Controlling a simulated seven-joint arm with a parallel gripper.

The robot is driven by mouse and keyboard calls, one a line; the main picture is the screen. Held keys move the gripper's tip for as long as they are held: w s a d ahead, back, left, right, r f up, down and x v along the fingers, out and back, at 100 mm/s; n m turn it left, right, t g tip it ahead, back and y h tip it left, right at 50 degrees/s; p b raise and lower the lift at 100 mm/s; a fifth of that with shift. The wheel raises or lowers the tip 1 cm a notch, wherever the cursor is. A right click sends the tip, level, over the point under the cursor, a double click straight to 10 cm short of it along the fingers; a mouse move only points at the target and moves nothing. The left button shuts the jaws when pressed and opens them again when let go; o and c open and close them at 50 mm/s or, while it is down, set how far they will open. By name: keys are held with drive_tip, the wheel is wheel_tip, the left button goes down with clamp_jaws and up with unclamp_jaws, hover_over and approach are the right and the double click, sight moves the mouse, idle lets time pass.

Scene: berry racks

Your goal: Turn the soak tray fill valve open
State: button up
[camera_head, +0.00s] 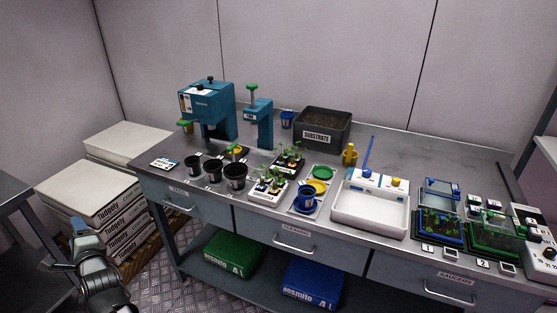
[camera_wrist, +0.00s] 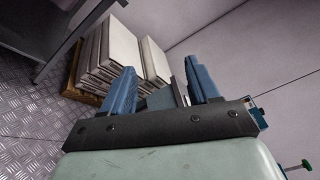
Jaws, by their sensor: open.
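The white soak tray (camera_head: 343,222) stands on the steel bench, right of centre in the head view. It looks empty. A raised back ledge carries a long blue lever (camera_head: 367,153) standing up and tilted a little, and a yellow knob (camera_head: 396,182). I cannot tell for certain which of these is the fill valve, or its setting. My gripper (camera_head: 79,226) is at the lower left, off the bench and far from the tray. In the wrist view my gripper (camera_wrist: 160,72) is open and empty, its two blue fingers apart. The tray is out of that view.
Black pots (camera_head: 236,177), seedling trays (camera_head: 267,192) and a blue cup (camera_head: 306,200) stand left of the soak tray. Planted trays (camera_head: 440,229) stand close on its right.

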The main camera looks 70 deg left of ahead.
drive_tip(key=s+r+g, duration=0.2)
drive_tip(key=s+r, duration=0.5)
drive_tip(key=s, duration=0.1)
drive_tip(key=w+a+f+n+t+h, duration=0.1)
drive_tip(key=w+a+t+h, duration=0.1)
drive_tip(key=w+a, duration=0.7)
drive_tip(key=w+a+n+t+h, duration=0.1)
drive_tip(key=w+a+t, duration=0.35)
drive_tip(key=w, duration=0.85)
drive_tip(key=w+a+f+t+h, duration=0.1)
drive_tip(key=w+a+h, duration=0.15)
drive_tip(key=w, duration=0.95)
drive_tip(key=w+a+t+h, duration=0.1)
drive_tip(key=w+a+h, duration=0.15)
drive_tip(key=w, duration=0.95)
drive_tip(key=h, duration=0.8)
approach(367, 170)
drive_tip(key=shift+t, duration=0.45)
drive_tip(key=f, duration=0.8)
drive_tip(key=shift+s+f, duration=0.35)
drive_tip(key=shift+s, duration=0.05)
